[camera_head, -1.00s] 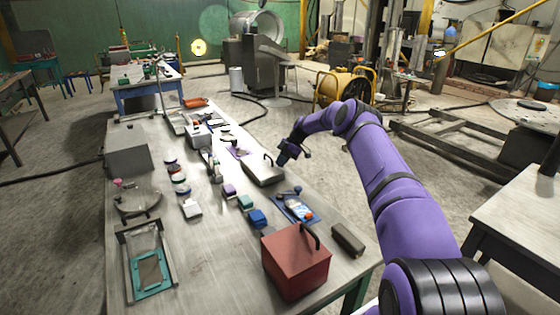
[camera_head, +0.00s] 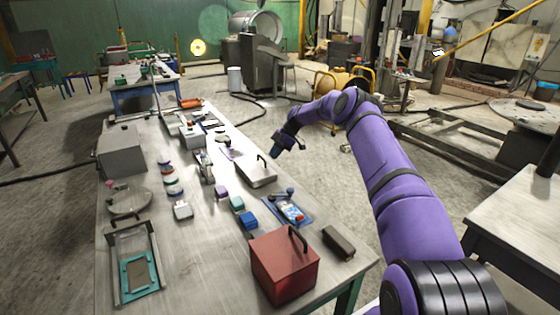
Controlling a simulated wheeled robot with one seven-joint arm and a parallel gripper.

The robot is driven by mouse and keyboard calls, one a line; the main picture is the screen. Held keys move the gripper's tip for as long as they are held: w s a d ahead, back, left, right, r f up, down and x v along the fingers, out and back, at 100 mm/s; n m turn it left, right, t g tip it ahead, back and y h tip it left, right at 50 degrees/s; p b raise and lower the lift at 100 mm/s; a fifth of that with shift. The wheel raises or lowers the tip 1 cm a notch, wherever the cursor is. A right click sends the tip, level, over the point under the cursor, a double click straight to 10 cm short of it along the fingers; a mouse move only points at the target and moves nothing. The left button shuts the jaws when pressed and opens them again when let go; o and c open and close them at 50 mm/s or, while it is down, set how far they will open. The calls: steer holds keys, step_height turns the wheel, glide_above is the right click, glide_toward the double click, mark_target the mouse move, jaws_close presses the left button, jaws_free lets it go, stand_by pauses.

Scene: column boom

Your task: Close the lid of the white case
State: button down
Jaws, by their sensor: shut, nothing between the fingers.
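A pale, flat case (camera_head: 262,177) with a dark upright handle lies near the right edge of the long table (camera_head: 215,245). It looks like the white case, but a white box (camera_head: 190,138) farther back and a small white block (camera_head: 183,211) nearer are also pale. At this size I cannot tell how far its lid stands open. My gripper (camera_head: 275,152) is shut and empty. It hangs at the end of my purple arm, just beyond and right of the pale case in the picture, apparently above it and apart from it.
A red box (camera_head: 284,268) with a dark handle and a dark block (camera_head: 339,243) stand at the table's near right. A blue tray (camera_head: 290,209) and small coloured boxes lie between them and the pale case. A grey box (camera_head: 121,153) stands at left.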

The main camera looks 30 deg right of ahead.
steer(key=d+f+v, duration=0.1)
steer(key=v, duration=0.8)
steer(key=s+a+r+m+h, duration=0.1)
steer(key=s+a+r+h, duration=0.1)
steer(key=a+r, duration=0.55)
steer(key=s+a+r+m+h, duration=0.15)
steer(key=a+r, duration=0.25)
steer(key=r, duration=0.7)
steer(key=s+a+r+m+t+h, duration=0.1)
steer(key=s+a+r+m, duration=0.1)
steer(key=s+a+r, duration=0.4)
steer(key=s+a+r+m+h, duration=0.2)
steer(key=s+a+r+m, duration=0.1)
steer(key=s+r, duration=0.45)
steer(key=s+a+r+m+t+h, duration=0.1)
steer(key=s+a+r+m, duration=0.15)
steer(key=s, duration=0.85)
steer(key=s+a+r+m+t, duration=0.1)
steer(key=s+r+m, duration=0.15)
steer(key=s, duration=0.85)
steer(key=s+f+m+t, duration=0.1)
steer(key=s+f+m, duration=0.2)
steer(key=s, duration=0.6)
steer(key=s+f+m+t, duration=0.1)
steer(key=s+f+m, duration=0.2)
steer(key=s, duration=0.7)
steer(key=shift+f+t, duration=0.3)
steer(key=shift+f, duration=0.1)
